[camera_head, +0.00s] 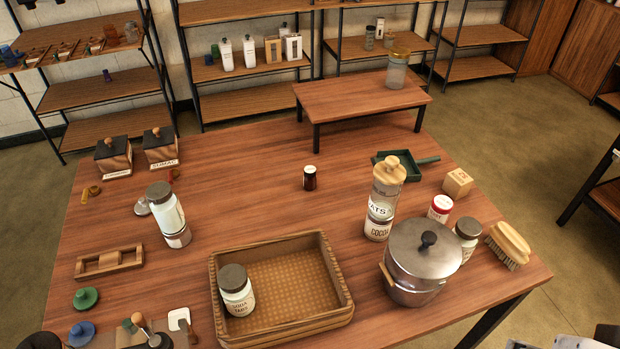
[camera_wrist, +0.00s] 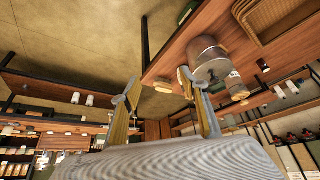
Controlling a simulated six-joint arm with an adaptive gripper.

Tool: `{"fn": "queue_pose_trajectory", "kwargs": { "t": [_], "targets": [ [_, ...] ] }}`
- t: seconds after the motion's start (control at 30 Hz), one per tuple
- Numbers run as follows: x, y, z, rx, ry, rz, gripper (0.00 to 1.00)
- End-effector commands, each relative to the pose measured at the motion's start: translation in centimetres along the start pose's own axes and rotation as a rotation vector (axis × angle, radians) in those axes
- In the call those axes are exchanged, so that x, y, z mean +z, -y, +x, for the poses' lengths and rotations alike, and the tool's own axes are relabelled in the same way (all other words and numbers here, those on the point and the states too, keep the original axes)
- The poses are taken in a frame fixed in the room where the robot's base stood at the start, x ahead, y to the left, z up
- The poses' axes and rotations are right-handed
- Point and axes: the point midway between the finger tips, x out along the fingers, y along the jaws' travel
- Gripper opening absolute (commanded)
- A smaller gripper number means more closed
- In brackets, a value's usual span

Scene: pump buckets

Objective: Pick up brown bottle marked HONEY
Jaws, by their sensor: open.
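A small dark brown bottle (camera_head: 310,178) with a pale cap stands upright near the middle of the table in the head view. Its label is too small to read. Clear table lies around it. My gripper (camera_wrist: 158,78) shows in the wrist view with its two fingers spread apart and nothing between them. It is off the table's edge, near the side with the steel pot (camera_wrist: 208,60), and away from the bottle.
A wooden tray (camera_head: 345,290) holding a jar (camera_head: 237,290) is in front. A low riser (camera_head: 350,100) stands behind the bottle.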

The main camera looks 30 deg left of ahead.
Motion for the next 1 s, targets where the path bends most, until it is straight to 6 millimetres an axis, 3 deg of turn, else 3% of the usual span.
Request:
{"fn": "queue_pose_trajectory", "kwargs": {
  "t": [0.23, 0.37, 0.67, 1.0],
  "targets": [
    [-0.5, 0.1, 0.1, -0.002, -0.005, -0.005, 0.45],
    [-1.8, 0.3, 0.4, -0.005, -0.020, -0.017, 0.45],
    [-7.8, 2.0, 2.2, -0.025, -0.094, -0.072, 0.45],
    [-15.2, 5.4, 5.1, -0.063, -0.195, -0.143, 0.45]
  ]
}}
